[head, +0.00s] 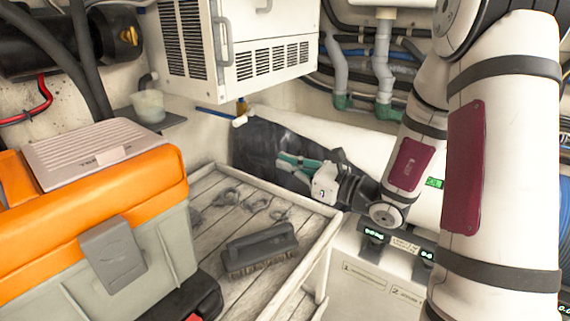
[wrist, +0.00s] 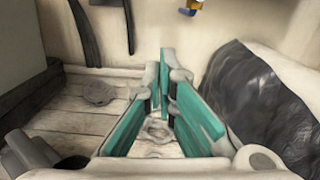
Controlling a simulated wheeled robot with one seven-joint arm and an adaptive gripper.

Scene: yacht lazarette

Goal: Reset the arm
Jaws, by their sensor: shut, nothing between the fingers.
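Parts of the slats are hidden behind the fingers.
A grey brush (head: 262,247) and several metal shackles (head: 256,203) lie on the tray. An orange-and-grey toolbox (head: 95,210) stands at the left. A white vented unit (head: 240,45) is above. A dark bag (head: 262,150) lies close behind my gripper.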

